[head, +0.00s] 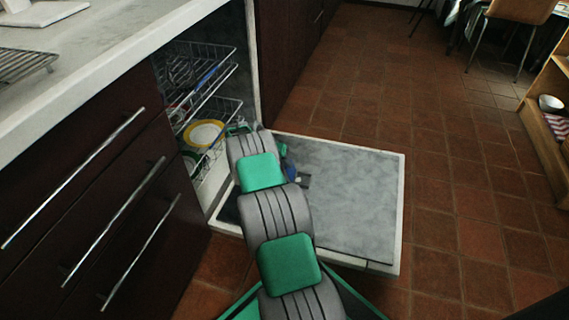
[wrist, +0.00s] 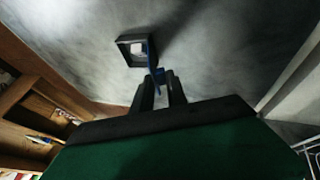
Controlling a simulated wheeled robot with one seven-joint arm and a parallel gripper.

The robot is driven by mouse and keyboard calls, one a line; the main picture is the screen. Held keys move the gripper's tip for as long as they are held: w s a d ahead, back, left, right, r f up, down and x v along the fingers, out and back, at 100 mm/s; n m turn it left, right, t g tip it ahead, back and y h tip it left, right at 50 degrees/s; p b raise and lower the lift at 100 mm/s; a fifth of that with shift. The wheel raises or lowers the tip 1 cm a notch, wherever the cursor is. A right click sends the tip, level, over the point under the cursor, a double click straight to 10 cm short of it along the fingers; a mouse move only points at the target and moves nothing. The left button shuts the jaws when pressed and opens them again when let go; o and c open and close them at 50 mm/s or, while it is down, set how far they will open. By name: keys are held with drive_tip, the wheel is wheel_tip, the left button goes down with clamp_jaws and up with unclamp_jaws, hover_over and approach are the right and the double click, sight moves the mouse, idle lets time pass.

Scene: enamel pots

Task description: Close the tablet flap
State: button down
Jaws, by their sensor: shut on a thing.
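The tablet compartment (wrist: 122,45) is a dark square frame on the grey inner face of the lowered dishwasher door (head: 350,200). A pale thing, perhaps a tablet (wrist: 138,46), shows inside it. The blue flap (wrist: 152,62) stands open, seen nearly edge-on along the compartment's right side. My gripper (wrist: 161,84) is shut on the blue flap near its lower end in the wrist view. In the head view the compartment (head: 304,181) is a small dark patch beside my arm, with a bit of blue next to it; my fingertips are hidden there.
The dishwasher's wire racks (head: 205,100) hold dishes, including a yellow-rimmed plate (head: 204,133), left of my arm. A dark drawer cabinet (head: 90,190) stands at the left. The tiled floor (head: 450,190) right of the door is clear up to a wooden shelf (head: 545,125).

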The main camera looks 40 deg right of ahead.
drive_tip(key=shift+w+r, duration=0.1)
idle(0.6)
drive_tip(key=shift+s+r+t+p, duration=0.1)
drive_tip(key=shift+s+t+p, duration=0.1)
drive_tip(key=shift+t+p, duration=0.3)
